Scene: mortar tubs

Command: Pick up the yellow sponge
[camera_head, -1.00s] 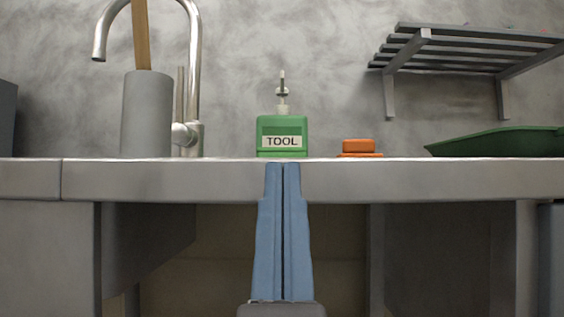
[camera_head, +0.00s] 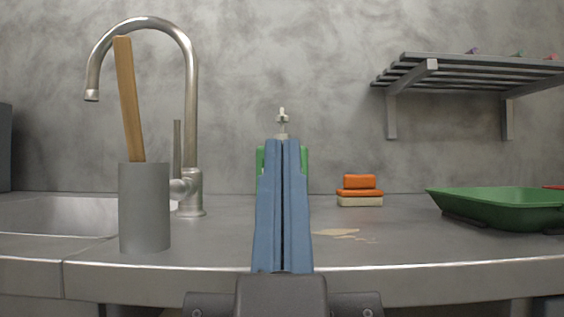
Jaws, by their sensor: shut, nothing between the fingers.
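I see no clearly yellow sponge in the head view. A small stack of blocks (camera_head: 359,190), orange above and cream at the bottom, sits at the back of the counter, right of centre; I cannot tell whether these are sponges. My gripper (camera_head: 283,143) has two long blue fingers pointing away from me at the centre. They are shut and empty. They hide most of the green bottle behind them and part of the counter. The stack is to the right of the fingertips and apart from them.
The grey counter (camera_head: 400,240) has a tan wet patch (camera_head: 337,232). A green tray (camera_head: 500,209) lies right. A grey cup (camera_head: 144,207) with a wooden handle (camera_head: 128,98), a tap (camera_head: 190,120) and a sink (camera_head: 70,213) are left. A slatted shelf (camera_head: 470,72) hangs upper right.

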